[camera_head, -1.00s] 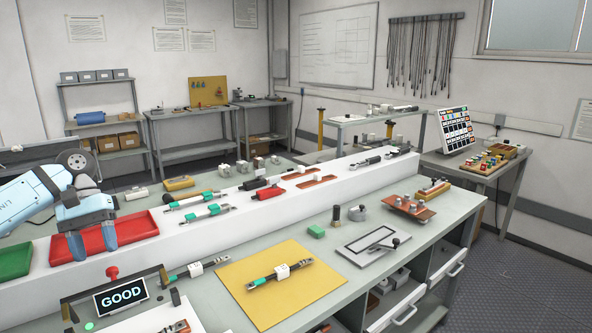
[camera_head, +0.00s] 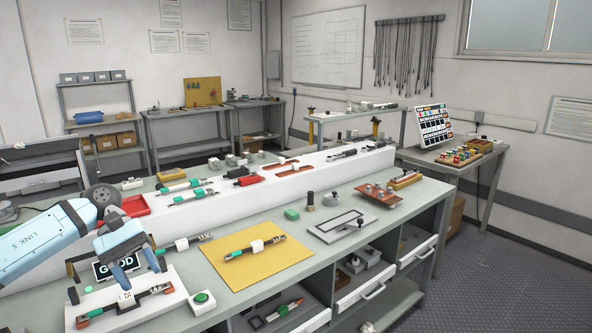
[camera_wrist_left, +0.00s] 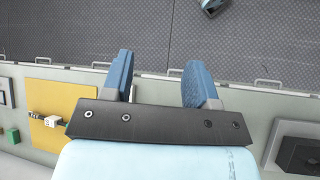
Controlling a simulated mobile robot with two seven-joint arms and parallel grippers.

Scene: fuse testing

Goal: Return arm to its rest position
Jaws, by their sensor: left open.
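My left arm comes in from the left. Its left gripper (camera_head: 138,270) is open, with its two blue fingers apart and nothing between them. In the head view it appears in front of the GOOD display (camera_head: 103,272), partly covering it, and above the white test fixture (camera_head: 165,316). A fuse with a white label (camera_head: 125,298) lies across that fixture, apart from the fingers as far as I can tell. In the left wrist view the open fingers (camera_wrist_left: 158,70) show over the bench edge and dark floor.
A yellow mat (camera_head: 296,254) holds a fuse (camera_head: 256,247). A red tray (camera_head: 136,206) sits behind my arm, mostly hidden. Several fuses and tools lie on the white raised shelf (camera_head: 225,206). A grey plate with a handle (camera_head: 330,231) lies further right. Open floor (camera_head: 500,275) is at right.

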